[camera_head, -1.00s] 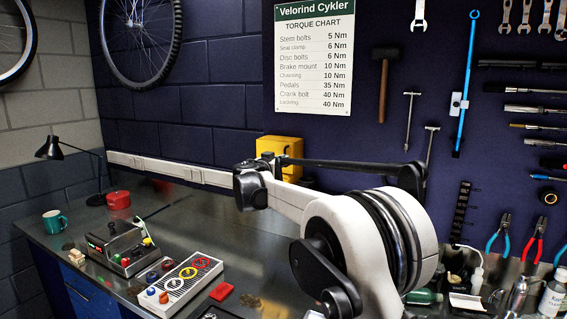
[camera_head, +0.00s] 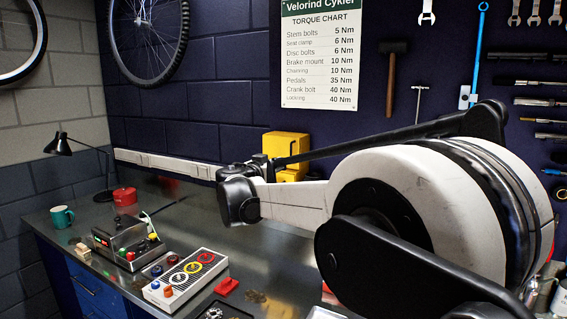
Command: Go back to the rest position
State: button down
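My white and black arm fills the right half of the head view, with a large round white joint close to the camera. A white link runs left from it to a small black joint above the bench. A thin black bar runs from there back up to the right. I do not make out my gripper or its fingers in this view, so I cannot see whether it holds anything. The bench (camera_head: 190,222) lies below the arm.
On the bench are a grey button panel (camera_head: 186,280), a small control box (camera_head: 128,246), a red block (camera_head: 227,286), a red tin (camera_head: 125,197), a teal mug (camera_head: 62,216) and a black lamp (camera_head: 58,146). A yellow box (camera_head: 286,147) and hanging tools are behind my arm.

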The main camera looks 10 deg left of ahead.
jog(key=s+d+f+g+b, duration=0.1)
jog(key=s+d+f+g, duration=0.1)
jog(key=s+d, duration=0.65)
jog(key=s+d+f+n+g, duration=0.1)
jog(key=s+d+f+g, duration=0.3)
jog(key=d, duration=0.8)
jog(key=s+d+g+b, duration=0.1)
jog(key=s+d, duration=0.6)
jog(key=d, duration=0.4)
jog(key=s+d+f+g+y, duration=0.1)
jog(key=s+d+f, duration=0.1)
jog(key=s+f, duration=0.3)
jog(key=s+d+f+n+g+y+b, duration=0.1)
jog(key=s+f, duration=0.5)
jog(key=s, duration=0.8)
jog(key=s+d+f+n+g+y+b, duration=0.1)
jog(key=s+d+f+y, duration=0.2)
jog(key=s+f, duration=0.3)
jog(key=s+d, duration=0.1)
jog(key=s, duration=0.2)
jog(key=shift+s+d+f, duration=0.15)
jog(key=shift+s+d, duration=0.2)
jog(key=shift+s, duration=0.05)
